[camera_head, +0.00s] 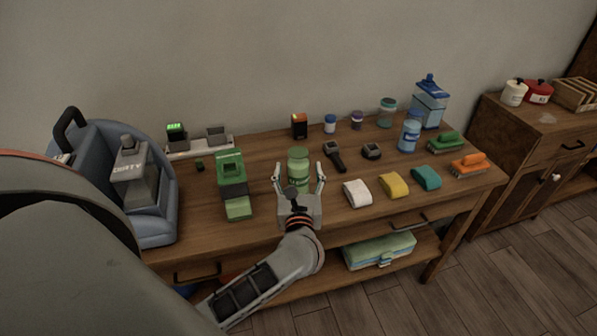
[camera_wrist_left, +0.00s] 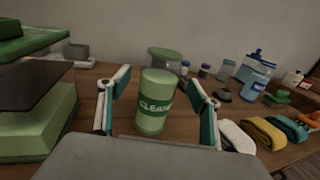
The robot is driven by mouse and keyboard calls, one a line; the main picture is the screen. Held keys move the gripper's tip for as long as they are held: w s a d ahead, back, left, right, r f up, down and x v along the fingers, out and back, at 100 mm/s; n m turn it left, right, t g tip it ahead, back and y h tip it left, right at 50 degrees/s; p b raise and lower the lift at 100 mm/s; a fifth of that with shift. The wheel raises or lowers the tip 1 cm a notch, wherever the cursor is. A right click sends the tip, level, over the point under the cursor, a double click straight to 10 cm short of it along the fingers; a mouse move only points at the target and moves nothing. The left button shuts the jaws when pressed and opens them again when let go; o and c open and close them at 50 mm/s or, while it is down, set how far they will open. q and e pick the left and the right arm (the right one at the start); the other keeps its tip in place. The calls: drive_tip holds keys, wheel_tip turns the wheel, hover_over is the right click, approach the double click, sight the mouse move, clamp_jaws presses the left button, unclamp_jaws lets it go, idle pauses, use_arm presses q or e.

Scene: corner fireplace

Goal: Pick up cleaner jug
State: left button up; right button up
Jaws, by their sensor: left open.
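The cleaner jug (camera_wrist_left: 153,104) is a green cylinder with a dark green band lettered "CLEANE", standing upright on the wooden table. In the head view, a green container (camera_head: 298,166) stands near the table's middle, in front of my left gripper. My left gripper (camera_head: 299,178) is open and low over the table. In the wrist view, the fingers of the left gripper (camera_wrist_left: 158,84) stand on either side of the jug, with visible gaps. A wider green lidded shape (camera_wrist_left: 165,61) shows behind the jug. My right gripper is not in view.
A green block-like device (camera_head: 232,183) stands left of the gripper. White, yellow and teal folded cloths (camera_head: 394,186) lie to the right. A blue-grey bin (camera_head: 160,207) holds a grey "DIRTY" container (camera_head: 133,178). Small jars and blue bottles stand behind and right.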

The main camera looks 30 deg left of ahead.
use_arm(q)
drive_tip(key=x, duration=0.3)
drive_tip(key=shift+w+r, duration=0.1)
drive_tip(key=shift+r, duration=0.05)
drive_tip(key=c, duration=1.6)
drive_tip(key=shift+r, duration=0.1)
